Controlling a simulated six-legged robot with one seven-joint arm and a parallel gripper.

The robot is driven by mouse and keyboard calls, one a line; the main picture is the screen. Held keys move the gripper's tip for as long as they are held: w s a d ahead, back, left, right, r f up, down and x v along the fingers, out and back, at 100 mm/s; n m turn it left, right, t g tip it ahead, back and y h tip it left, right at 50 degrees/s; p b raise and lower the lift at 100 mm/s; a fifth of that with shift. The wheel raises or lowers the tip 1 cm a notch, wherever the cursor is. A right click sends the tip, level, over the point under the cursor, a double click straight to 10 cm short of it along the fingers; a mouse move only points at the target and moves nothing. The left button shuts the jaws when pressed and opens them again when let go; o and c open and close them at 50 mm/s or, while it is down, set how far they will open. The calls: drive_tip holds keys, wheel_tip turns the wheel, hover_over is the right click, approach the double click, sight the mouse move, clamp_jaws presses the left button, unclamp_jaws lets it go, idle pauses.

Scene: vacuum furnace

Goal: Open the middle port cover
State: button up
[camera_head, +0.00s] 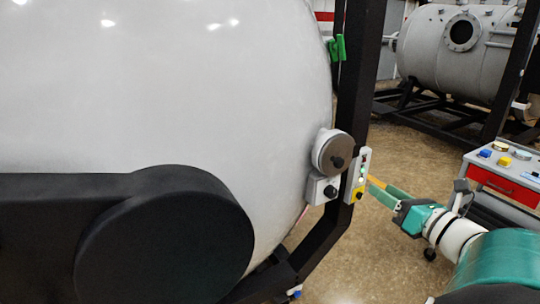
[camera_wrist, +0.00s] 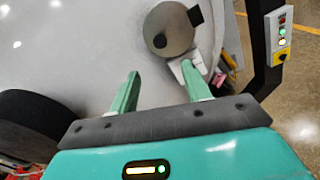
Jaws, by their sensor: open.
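A round grey-brown port cover (camera_head: 333,153) with a black knob sits on the right side of the big pale furnace vessel (camera_head: 200,80). It appears seated over its port. Below it is a white block (camera_head: 321,189) with its own black knob. In the wrist view the cover (camera_wrist: 168,30) lies ahead of the fingers, near the top. My gripper (camera_head: 377,188) is right of the cover in the head view, with its green fingers partly behind a control box. In the wrist view my gripper (camera_wrist: 160,70) is open and empty, its fingertips apart from the cover.
A control box (camera_head: 356,175) with lights and a yellow panel is on the black frame post (camera_head: 362,75), close to my gripper. A large black round part (camera_head: 165,240) fills the lower left. A cart with a red drawer (camera_head: 500,184) stands right. A second vessel (camera_head: 445,55) stands behind.

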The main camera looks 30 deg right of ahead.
sight(341, 163)
drive_tip(key=w, duration=1.3)
drive_tip(key=shift+w+a, duration=0.15)
drive_tip(key=shift+w, duration=0.05)
clamp_jaws()
